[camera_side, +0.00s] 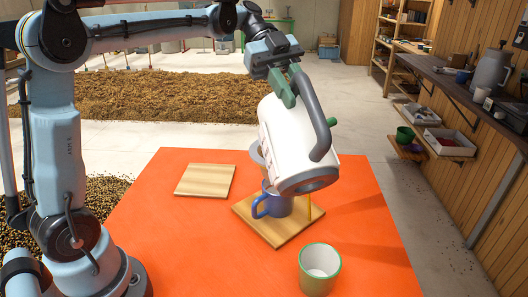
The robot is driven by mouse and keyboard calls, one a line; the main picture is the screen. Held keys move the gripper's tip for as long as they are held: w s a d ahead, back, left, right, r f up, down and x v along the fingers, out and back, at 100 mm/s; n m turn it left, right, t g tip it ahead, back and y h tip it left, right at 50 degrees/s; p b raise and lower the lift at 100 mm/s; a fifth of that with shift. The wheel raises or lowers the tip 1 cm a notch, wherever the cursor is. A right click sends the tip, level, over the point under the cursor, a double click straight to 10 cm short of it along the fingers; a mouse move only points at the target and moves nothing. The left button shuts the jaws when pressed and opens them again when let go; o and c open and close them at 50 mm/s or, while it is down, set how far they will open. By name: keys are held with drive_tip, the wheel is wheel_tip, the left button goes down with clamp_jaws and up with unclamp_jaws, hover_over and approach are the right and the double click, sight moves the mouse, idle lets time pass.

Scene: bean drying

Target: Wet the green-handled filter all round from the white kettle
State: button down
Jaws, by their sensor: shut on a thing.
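My gripper (283,88) is shut on the dark grey handle of the white kettle (284,138). The kettle is strongly tilted in the air above a blue mug (278,203). The mug stands upright on a wooden board (272,233) on the orange table. A pale rim (257,153) shows at the kettle's left, mostly behind it; I cannot tell if it is the filter. A small green piece (331,121) shows at the kettle's right; I cannot tell what it belongs to. The green-handled filter is not clearly seen. I cannot make out the spout or any water.
A thin yellow post (309,207) rises from the board beside the mug. A green-and-white cup (319,268) stands near the table's front. An empty wooden board (205,180) lies at the left. The orange table (180,245) is clear at front left.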

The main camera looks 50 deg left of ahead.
sight(309, 111)
drive_tip(key=shift+s, duration=0.15)
drive_tip(key=shift+s, duration=1.25)
drive_tip(key=shift+d, duration=0.1)
drive_tip(key=shift+s+d, duration=0.75)
drive_tip(key=shift+d, duration=0.35)
drive_tip(key=shift+w+d, duration=0.1)
drive_tip(key=shift+d, duration=0.05)
drive_tip(key=shift+w+d, duration=0.25)
drive_tip(key=shift+d, duration=0.3)
drive_tip(key=shift+w+d, duration=0.25)
drive_tip(key=shift+d, duration=0.3)
